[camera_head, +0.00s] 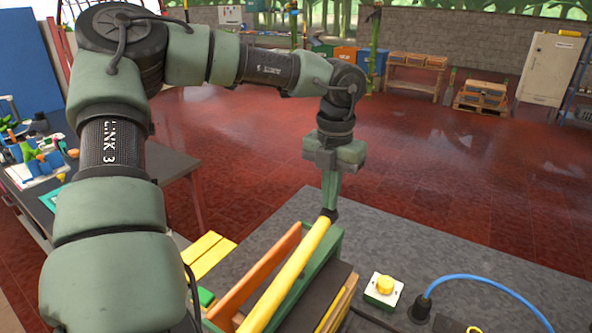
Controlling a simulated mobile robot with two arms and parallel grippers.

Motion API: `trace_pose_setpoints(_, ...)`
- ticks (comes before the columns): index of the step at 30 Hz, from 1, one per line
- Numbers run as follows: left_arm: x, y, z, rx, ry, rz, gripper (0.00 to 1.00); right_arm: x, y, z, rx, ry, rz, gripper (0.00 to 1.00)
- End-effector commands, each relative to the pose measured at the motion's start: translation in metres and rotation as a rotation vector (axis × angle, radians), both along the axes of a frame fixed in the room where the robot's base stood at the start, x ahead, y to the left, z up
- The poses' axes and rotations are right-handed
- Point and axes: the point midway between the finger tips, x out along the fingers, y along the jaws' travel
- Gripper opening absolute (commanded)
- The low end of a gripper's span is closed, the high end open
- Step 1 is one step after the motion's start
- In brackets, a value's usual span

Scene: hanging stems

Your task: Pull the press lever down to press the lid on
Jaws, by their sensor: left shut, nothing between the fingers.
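A yellow bar (287,275), likely the press lever, runs from the bottom edge up and to the right, and ends in a black tip (330,214). My left gripper (329,204) points down with its fingers shut and empty, right at that black tip. I cannot tell whether the fingers touch it. An orange bar (255,277) slants alongside on the left. Both are at a green-sided frame (322,254) on the grey bench (430,262). I cannot make out the lid. My right gripper is not in view.
A white box with a yellow button (383,290) stands right of the frame. A blue cable (480,279) arcs from a black plug (420,308). Yellow slats (208,255) lie to the left. The far part of the bench is bare.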

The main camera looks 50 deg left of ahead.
Motion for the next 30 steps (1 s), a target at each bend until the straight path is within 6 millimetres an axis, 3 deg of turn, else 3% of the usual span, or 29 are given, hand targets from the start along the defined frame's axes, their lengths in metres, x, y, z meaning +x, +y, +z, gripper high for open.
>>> trace_pose_setpoints(30, 0.000, 0.000, -0.026, 0.000, 0.001, 0.000, 0.00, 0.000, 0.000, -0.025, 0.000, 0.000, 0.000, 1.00)
